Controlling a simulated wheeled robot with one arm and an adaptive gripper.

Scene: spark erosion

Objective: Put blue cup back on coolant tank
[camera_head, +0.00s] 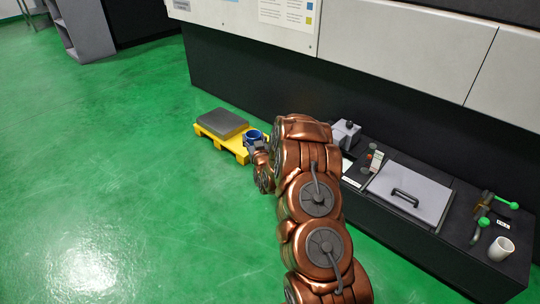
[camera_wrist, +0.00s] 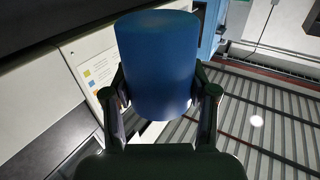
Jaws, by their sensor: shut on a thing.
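The blue cup (camera_head: 254,135) is held by my gripper (camera_head: 256,145), partly hidden by my copper-coloured arm in the head view. In the wrist view the blue cup (camera_wrist: 158,65) fills the middle, between the two dark fingers of my gripper (camera_wrist: 160,100), which are shut on it. The low dark unit with a grey lid (camera_head: 410,190), which looks like the coolant tank, stands at the right along the machine. The cup is held to the left of it, near the yellow pallet. My arm hides part of the tank's left end.
A yellow pallet (camera_head: 209,135) with a dark grey slab (camera_head: 222,123) lies on the green floor. A white cup (camera_head: 501,248) stands on the tank's right end, near green-handled valves (camera_head: 482,222). A grey pump-like block (camera_head: 346,133) and small bottles (camera_head: 375,160) stand left of the lid. Open floor lies at the left.

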